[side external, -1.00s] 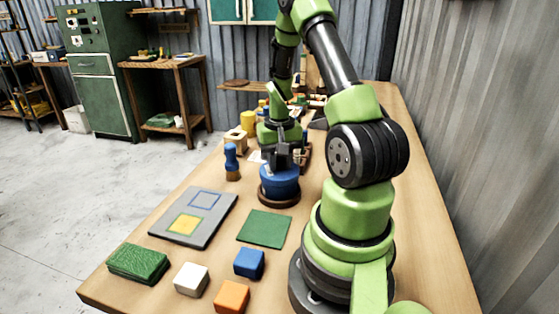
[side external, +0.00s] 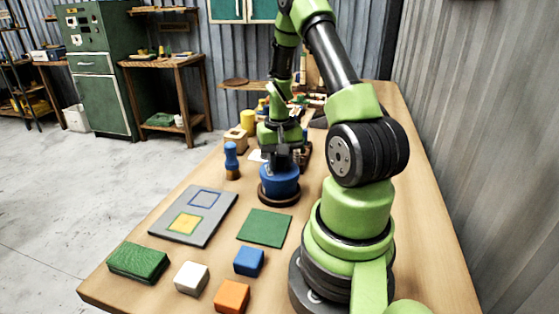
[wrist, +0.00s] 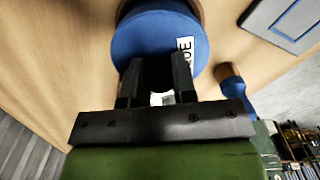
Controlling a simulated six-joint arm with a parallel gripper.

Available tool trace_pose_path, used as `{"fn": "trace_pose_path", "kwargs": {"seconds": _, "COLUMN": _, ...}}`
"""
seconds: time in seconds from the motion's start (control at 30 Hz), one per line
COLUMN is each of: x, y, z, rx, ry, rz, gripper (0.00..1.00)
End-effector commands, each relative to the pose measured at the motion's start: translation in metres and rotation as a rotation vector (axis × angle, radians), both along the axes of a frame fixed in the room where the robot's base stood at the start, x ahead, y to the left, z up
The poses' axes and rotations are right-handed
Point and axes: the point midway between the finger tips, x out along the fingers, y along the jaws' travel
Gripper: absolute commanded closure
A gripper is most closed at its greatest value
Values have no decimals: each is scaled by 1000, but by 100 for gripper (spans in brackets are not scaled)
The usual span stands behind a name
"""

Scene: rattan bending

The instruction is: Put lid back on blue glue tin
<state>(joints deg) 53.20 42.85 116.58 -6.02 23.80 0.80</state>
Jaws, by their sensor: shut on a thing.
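The blue glue tin (side external: 279,184) stands upright on a round brown base in the middle of the table in the side view. My gripper (side external: 280,162) points down right over its top. In the wrist view my gripper (wrist: 158,92) has its two dark fingers close together at the blue round top, with a white label with dark letters beside them. The fingers are shut on the blue lid (wrist: 150,35), as far as I can tell. The grip point is hidden, and I cannot tell whether the lid touches the tin's rim all around.
A blue-handled brush (side external: 231,160) stands left of the tin. A grey board (side external: 194,215) and a green mat (side external: 264,228) lie in front. White, blue and orange blocks and a green pad (side external: 139,262) sit near the front edge. Other items stand behind my gripper.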

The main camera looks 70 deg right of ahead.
Motion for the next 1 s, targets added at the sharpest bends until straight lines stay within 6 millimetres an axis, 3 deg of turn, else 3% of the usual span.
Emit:
{"fn": "trace_pose_path", "kwargs": {"seconds": 0.27, "x": 0, "y": 0, "z": 0, "rx": 0, "ry": 0, "rz": 0, "gripper": 97}}
{"fn": "trace_pose_path", "kwargs": {"seconds": 0.3, "x": 0, "y": 0, "z": 0, "rx": 0, "ry": 0, "rz": 0, "gripper": 70}}
{"fn": "trace_pose_path", "kwargs": {"seconds": 0.4, "x": 0, "y": 0, "z": 0, "rx": 0, "ry": 0, "rz": 0, "gripper": 47}}
{"fn": "trace_pose_path", "kwargs": {"seconds": 0.6, "x": 0, "y": 0, "z": 0, "rx": 0, "ry": 0, "rz": 0, "gripper": 45}}
{"fn": "trace_pose_path", "kwargs": {"seconds": 0.73, "x": 0, "y": 0, "z": 0, "rx": 0, "ry": 0, "rz": 0, "gripper": 19}}
{"fn": "trace_pose_path", "kwargs": {"seconds": 1.0, "x": 0, "y": 0, "z": 0, "rx": 0, "ry": 0, "rz": 0, "gripper": 19}}
